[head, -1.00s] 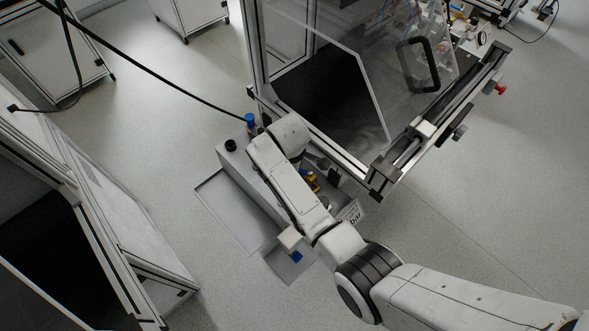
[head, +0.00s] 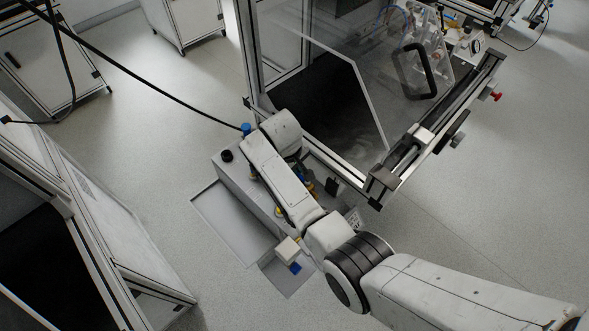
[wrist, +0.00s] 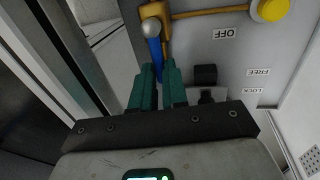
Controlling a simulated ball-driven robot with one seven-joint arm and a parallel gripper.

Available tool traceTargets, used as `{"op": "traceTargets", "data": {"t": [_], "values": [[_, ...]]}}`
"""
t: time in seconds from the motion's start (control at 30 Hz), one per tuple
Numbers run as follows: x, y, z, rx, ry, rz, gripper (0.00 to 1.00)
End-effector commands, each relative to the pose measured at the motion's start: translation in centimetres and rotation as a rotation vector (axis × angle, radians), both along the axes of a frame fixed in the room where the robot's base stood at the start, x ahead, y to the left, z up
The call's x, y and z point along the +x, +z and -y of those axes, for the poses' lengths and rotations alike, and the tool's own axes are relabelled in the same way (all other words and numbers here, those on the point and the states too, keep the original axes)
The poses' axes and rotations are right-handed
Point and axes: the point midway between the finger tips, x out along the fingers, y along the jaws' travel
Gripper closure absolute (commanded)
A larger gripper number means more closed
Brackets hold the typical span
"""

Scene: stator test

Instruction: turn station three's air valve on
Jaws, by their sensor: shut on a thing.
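In the wrist view a blue lever (wrist: 153,45) comes off a brass fitting (wrist: 157,14) on a grey panel (wrist: 204,50). My gripper (wrist: 158,68) has its two green fingers closed around the lower end of the lever. The lever points down the picture, roughly square to the brass pipe (wrist: 205,13) that runs to the right. An upside-down OFF label (wrist: 226,33) is on the panel to the right of the lever. In the head view the grey valve box (head: 232,172) lies under my arm, which hides my fingertips.
A yellow knob (wrist: 270,9) and FREE (wrist: 259,72) and LOCK (wrist: 245,90) labels are right of the lever. A framed enclosure with a clear door (head: 320,60) stands close beyond the box. A black cable (head: 150,85) runs to the box. Open floor lies right.

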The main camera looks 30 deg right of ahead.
Motion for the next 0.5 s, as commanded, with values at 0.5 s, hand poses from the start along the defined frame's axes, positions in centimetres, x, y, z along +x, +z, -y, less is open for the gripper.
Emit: {"op": "traceTargets", "data": {"t": [0.5], "values": [[0.02,0.04,0.07,0.000,-0.005,0.001,0.73]]}}
